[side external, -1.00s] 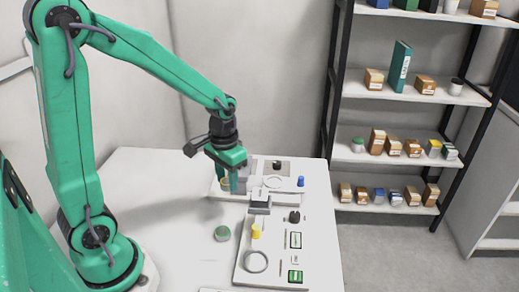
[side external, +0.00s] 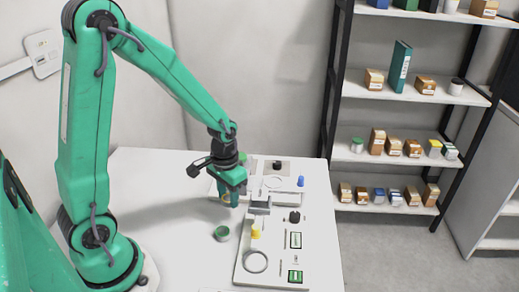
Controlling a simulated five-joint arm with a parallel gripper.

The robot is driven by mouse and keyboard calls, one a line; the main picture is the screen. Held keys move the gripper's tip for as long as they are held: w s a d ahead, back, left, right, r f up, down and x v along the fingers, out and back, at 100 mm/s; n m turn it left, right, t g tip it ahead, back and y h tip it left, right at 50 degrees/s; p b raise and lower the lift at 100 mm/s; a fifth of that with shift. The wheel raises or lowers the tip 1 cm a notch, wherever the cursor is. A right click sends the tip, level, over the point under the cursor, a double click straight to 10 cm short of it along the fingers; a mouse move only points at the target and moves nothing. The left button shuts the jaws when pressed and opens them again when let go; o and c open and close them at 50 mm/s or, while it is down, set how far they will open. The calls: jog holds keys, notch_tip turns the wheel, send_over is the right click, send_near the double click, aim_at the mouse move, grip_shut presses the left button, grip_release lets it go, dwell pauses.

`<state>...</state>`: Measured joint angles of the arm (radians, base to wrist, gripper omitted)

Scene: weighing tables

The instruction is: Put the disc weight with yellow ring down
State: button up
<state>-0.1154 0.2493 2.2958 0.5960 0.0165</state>
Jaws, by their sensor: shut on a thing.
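My gripper (side external: 230,200) points down, shut on the disc weight with yellow ring (side external: 225,198). Only a small yellow edge of the weight shows between the fingers; the rest is hidden. They are near the left edge of the rear white board. I cannot tell whether the weight touches a surface. A green round disc (side external: 222,233) lies on the white table (side external: 170,215), nearer the camera than my gripper.
The front board (side external: 272,265) carries a yellow cylinder (side external: 256,231), a grey ring (side external: 256,262), a black knob (side external: 294,217) and small displays. A blue cylinder (side external: 301,181) stands on the rear board (side external: 312,190). The table's left part is clear.

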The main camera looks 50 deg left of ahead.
aim_at(228, 198)
jog(key=shift+f, duration=1.9)
jog(key=shift+f, duration=0.2)
jog(key=o, duration=1.1)
jog(key=shift+r, duration=0.15)
jog(key=r, duration=0.5)
jog(key=shift+w+r, duration=0.25)
jog(key=shift+r, duration=1)
